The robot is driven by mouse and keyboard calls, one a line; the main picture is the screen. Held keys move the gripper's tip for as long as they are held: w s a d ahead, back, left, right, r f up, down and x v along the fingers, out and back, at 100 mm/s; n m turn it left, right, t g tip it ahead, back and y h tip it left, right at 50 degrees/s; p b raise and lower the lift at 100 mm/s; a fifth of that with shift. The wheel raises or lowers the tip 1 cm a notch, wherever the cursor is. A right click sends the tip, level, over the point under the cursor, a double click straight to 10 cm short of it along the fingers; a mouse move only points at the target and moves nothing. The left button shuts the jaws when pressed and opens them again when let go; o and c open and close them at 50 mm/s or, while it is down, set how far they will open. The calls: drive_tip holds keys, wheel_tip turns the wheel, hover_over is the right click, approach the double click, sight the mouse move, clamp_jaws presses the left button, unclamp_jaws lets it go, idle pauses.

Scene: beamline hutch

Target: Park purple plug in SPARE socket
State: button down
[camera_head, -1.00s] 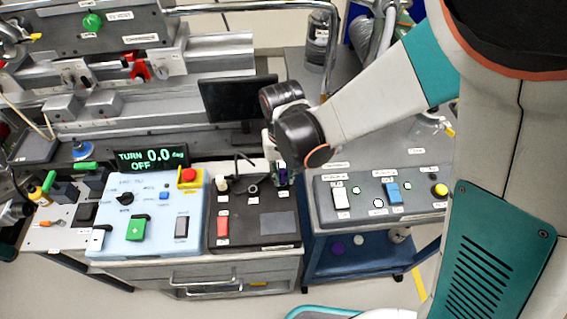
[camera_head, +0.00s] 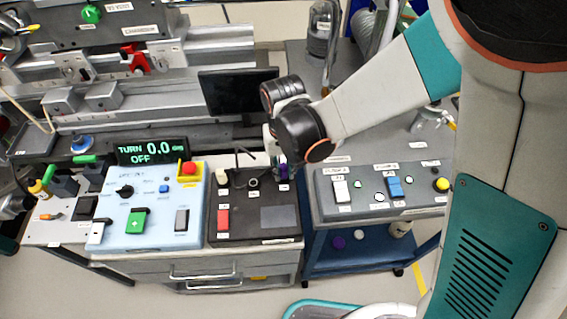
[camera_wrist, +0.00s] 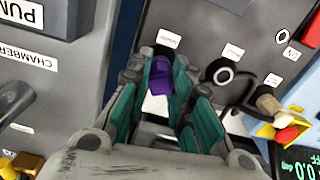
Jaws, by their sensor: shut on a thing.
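The purple plug (camera_wrist: 160,82) is between the fingers of my gripper (camera_wrist: 166,98), which is shut on it. In the head view the plug (camera_head: 283,171) is a small purple patch under my gripper (camera_head: 281,158), at the right end of the black panel's back row. The plug is over or at a dark spot near a white label there; I cannot tell whether it is seated. A ringed, empty-looking socket (camera_wrist: 222,75) is beside it, also visible in the head view (camera_head: 252,181). The socket labels are too small to read, so I cannot identify SPARE.
A beige plug (camera_wrist: 268,103) stands beyond the ringed socket, with a thin black cable (camera_head: 242,158) behind the row. The black panel (camera_head: 236,236) carries a red switch (camera_head: 223,218). A blue control box (camera_head: 150,232) and a grey switch box (camera_head: 380,203) flank it.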

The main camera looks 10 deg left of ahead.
drive_tip(key=shift+f, duration=0.25)
drive_tip(key=c, duration=1.4)
unclamp_jaws()
drive_tip(key=shift+o, duration=0.2)
drive_tip(key=shift+r, duration=0.1)
